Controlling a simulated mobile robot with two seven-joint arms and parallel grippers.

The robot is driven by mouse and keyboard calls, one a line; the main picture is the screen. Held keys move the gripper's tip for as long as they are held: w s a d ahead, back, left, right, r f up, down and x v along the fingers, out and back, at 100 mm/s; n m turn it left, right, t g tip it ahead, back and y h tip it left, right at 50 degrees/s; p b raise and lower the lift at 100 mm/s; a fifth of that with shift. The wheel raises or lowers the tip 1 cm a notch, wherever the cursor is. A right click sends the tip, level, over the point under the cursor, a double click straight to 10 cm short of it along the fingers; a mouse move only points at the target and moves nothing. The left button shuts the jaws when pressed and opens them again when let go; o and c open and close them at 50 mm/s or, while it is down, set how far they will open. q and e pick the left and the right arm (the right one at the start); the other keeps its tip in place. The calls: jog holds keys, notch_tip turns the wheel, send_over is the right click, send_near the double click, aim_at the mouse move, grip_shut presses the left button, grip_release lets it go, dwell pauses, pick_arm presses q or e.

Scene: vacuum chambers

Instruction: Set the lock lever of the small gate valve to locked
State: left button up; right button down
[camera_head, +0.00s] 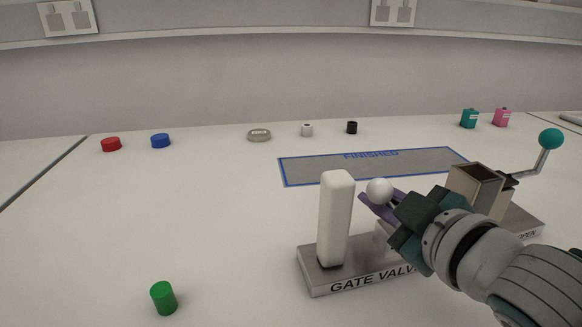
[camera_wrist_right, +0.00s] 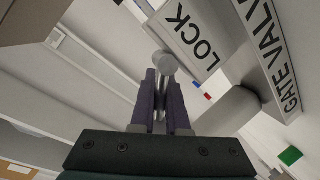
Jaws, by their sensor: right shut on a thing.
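The small gate valve has a grey base (camera_head: 330,277) labelled GATE VALVE, a white upright post (camera_head: 335,215) and a hollow metal body (camera_head: 478,185). The lock lever's white ball knob (camera_head: 379,191) is just right of the post; it also shows in the wrist view (camera_wrist_right: 165,62). My right gripper (camera_head: 381,204) has its purple fingers shut on the lever's thin rod, just behind the knob. In the wrist view the fingers (camera_wrist_right: 161,90) point at the knob, beside a plate marked LOCK (camera_wrist_right: 190,38). My arm hides much of the base. My left gripper is out of view.
A teal-balled crank (camera_head: 551,139) sticks out at the valve's right. A blue-edged FINISHED mat (camera_head: 360,168) lies behind. A green cylinder (camera_head: 164,298) stands front left. Several small caps and blocks line the back. The table's left middle is clear.

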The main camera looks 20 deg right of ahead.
jog(key=shift+d+r+m+y+p, duration=0.2)
jog(key=shift+r+m+y+p, duration=0.15)
jog(key=shift+m+p, duration=0.3)
jog(key=shift+d+r+m+y+p, duration=0.1)
jog(key=shift+d+m+y+p, duration=0.1)
jog(key=shift+m+p, duration=0.25)
jog(key=shift+d+r+m+y+p, duration=0.1)
jog(key=shift+m+y+p, duration=0.1)
jog(key=shift+m, duration=0.4)
jog(key=shift+s+d+m+t+y+p, duration=0.1)
jog(key=shift+d+m+t+y+p, duration=0.25)
jog(key=shift+m, duration=0.65)
jog(key=shift+d+m, duration=0.1)
jog(key=shift+m, duration=0.3)
jog(key=c, duration=0.9)
grip_release()
jog(key=shift+s, duration=0.1)
